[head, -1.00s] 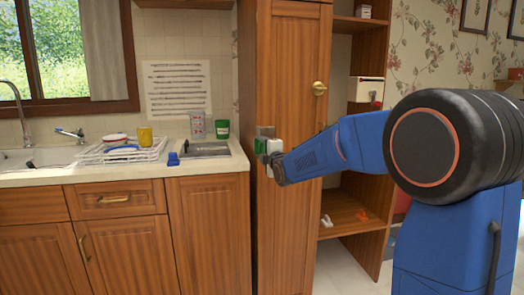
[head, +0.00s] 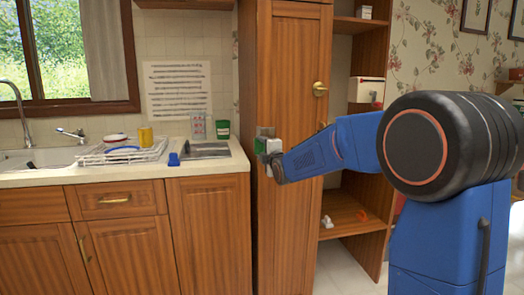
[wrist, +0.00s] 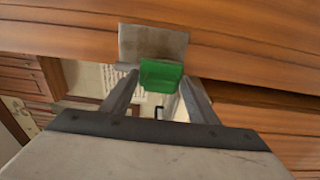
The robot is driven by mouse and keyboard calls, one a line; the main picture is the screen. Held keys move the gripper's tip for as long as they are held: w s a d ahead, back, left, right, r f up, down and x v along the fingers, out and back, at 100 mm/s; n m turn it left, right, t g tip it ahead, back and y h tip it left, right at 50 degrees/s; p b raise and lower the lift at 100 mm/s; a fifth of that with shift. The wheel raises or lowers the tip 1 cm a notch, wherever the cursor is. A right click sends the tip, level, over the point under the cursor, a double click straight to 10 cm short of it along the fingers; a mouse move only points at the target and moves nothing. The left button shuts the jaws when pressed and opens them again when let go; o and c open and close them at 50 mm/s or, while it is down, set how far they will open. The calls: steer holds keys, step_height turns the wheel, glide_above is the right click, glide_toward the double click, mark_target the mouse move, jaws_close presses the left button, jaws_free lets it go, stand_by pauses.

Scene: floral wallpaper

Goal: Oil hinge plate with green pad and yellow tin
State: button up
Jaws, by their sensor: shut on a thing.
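My gripper (wrist: 160,88) is shut on the green pad (wrist: 161,74), which sticks out past the fingertips. The grey metal hinge plate (wrist: 152,43) is on the wooden edge just beyond the pad. The pad overlaps the plate's lower part in the wrist view; I cannot tell whether they touch. In the head view the hinge plate (head: 265,131) shows at the left edge of the tall cabinet door, with the green pad (head: 260,146) just below its top. A yellow tin-like cylinder (head: 145,136) stands by the dish rack on the counter.
The tall cabinet door (head: 290,100) is closed, with a brass knob (head: 320,89). The counter holds a dish rack (head: 122,152), a blue object (head: 173,159), a grey tray (head: 205,151) and a green container (head: 222,129). Open shelves (head: 352,212) stand right of the door.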

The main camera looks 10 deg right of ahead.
steer(key=shift+w, duration=0.35)
steer(key=shift+d, duration=0.1)
